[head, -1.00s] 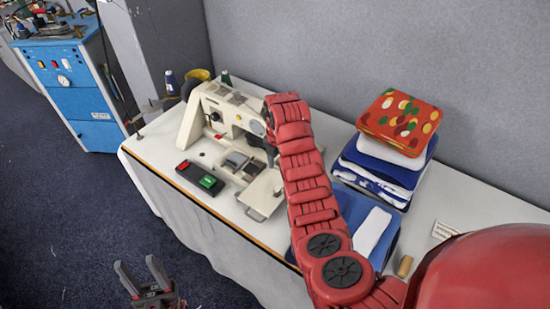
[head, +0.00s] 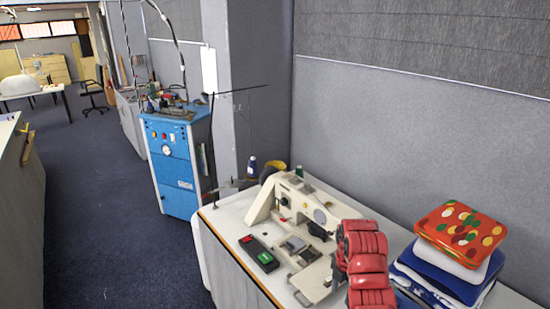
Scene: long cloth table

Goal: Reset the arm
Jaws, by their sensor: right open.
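My right arm (head: 367,268) is red and segmented and rises from the bottom edge, right of centre. Its end is beside the cream sewing machine (head: 268,200) on the table. My right gripper (head: 329,234) is open. It is mostly hidden by the arm, with only dark parts showing against the machine; I cannot tell whether it touches the machine. No held object shows. My left gripper is out of view.
The white cloth table (head: 232,222) holds a black control box (head: 258,253) with red and green buttons. Folded cloths (head: 440,275) and a patterned red cushion (head: 461,231) are stacked at right. A blue cabinet (head: 173,165) stands behind. The carpet (head: 95,215) at left is clear.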

